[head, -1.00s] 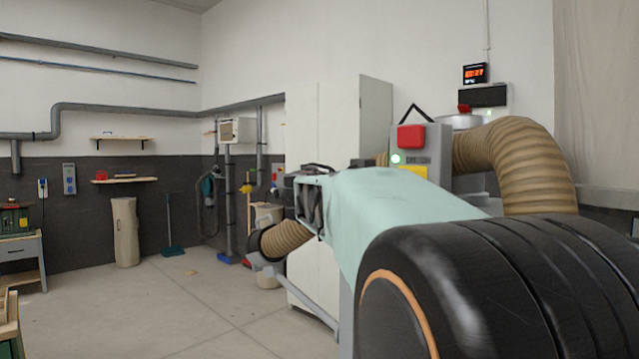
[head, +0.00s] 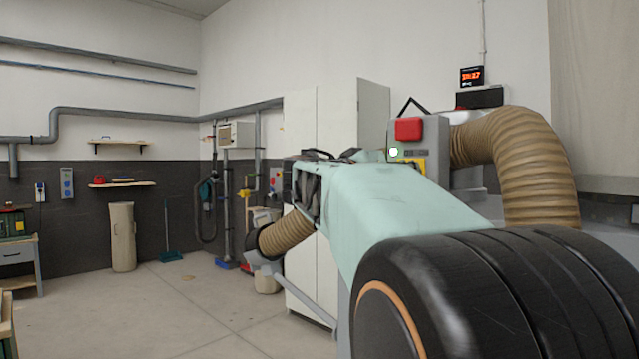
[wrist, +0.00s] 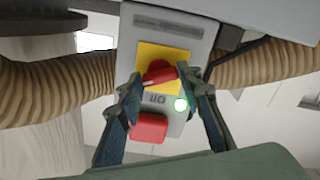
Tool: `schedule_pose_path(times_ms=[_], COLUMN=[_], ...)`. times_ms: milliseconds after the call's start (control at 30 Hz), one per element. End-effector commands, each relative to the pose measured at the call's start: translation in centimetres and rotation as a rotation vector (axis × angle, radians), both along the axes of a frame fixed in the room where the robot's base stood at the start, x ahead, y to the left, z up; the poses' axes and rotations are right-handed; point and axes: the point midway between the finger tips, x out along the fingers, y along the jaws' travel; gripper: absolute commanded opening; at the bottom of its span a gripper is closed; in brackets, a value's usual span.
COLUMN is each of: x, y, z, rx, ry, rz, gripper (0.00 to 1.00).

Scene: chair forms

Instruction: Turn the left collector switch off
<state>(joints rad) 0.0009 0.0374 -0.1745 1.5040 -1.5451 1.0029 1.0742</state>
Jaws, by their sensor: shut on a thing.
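The collector switch box (wrist: 172,28) is grey, with a yellow plate (wrist: 163,54) and a red rotary knob (wrist: 158,73) carrying a pale line. In the wrist view, the knob lies crosswise with a slight tilt. My gripper (wrist: 160,84) is shut on the knob, one finger at each side. My arm hides the knob and gripper there.
A ribbed brown hose (head: 525,160) curves beside the box on the right. A tall white cabinet (head: 335,125) stands behind my arm. Another hose end (head: 285,236) hangs lower left of the arm. The floor (head: 170,310) at left is open.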

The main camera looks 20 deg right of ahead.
Motion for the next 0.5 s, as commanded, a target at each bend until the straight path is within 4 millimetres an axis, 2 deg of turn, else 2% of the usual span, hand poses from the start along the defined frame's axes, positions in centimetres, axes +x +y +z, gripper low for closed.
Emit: schedule_pose_path(times_ms=[500], x=[0.01], y=[0.02], z=[0.04], rx=[-0.188], ry=[0.454], rz=[0.0], gripper=[0.09])
